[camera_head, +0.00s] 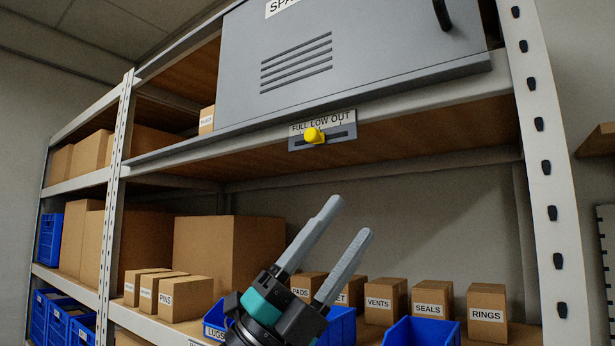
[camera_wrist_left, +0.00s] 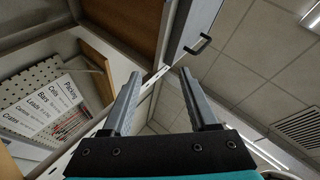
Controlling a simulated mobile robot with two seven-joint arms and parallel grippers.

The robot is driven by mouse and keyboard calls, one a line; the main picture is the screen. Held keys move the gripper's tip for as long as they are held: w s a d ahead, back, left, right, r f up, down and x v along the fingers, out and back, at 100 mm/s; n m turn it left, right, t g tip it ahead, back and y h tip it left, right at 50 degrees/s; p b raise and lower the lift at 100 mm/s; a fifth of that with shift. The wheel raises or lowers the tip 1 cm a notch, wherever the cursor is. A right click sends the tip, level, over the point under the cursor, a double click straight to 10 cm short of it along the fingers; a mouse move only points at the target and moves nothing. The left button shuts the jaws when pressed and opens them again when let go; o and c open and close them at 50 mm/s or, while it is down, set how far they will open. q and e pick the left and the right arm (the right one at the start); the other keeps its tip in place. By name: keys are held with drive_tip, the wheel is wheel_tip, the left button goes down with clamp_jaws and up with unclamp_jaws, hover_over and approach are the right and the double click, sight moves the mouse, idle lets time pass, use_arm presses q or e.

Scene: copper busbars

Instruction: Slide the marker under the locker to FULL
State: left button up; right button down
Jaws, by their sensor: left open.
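The marker is a yellow knob (camera_head: 314,135) in the dark slot of a small label plate (camera_head: 346,131) on the shelf edge under the grey locker (camera_head: 350,50). The plate reads FULL, LOW, OUT from left to right. The knob is left of the slot's middle, below the gap between FULL and LOW; its exact stop is hard to tell. My left gripper (camera_head: 346,219) is open and empty, below and right of the knob, fingers pointing up, apart from it. In the left wrist view the open fingers (camera_wrist_left: 158,76) show, but I cannot make out the knob. My right gripper is not in view.
A lower shelf holds labelled cartons (camera_head: 487,311) and blue bins (camera_head: 421,332) behind and beside my gripper. A perforated upright (camera_head: 548,170) stands at the right. The locker handle (camera_head: 442,14) sticks out above. The space before the plate is clear.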

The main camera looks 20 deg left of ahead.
use_arm(q)
drive_tip(key=s+d+r+m+g+y, duration=0.1)
drive_tip(key=s+d+r+m+g, duration=0.45)
drive_tip(key=m+g, duration=0.7)
drive_tip(key=n+t+y, duration=0.5)
drive_tip(key=t+y, duration=0.9)
drive_tip(key=y, duration=0.2)
approach(309, 132)
drive_tip(key=shift+m, duration=0.25)
drive_tip(key=p+x, duration=0.3)
drive_tip(key=x, duration=0.6)
drive_tip(key=shift+f, duration=0.1)
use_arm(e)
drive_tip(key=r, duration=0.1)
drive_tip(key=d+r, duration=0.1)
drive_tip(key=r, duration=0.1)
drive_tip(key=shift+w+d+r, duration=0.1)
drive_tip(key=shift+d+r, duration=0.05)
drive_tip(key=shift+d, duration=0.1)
use_arm(q)
clamp_jaws()
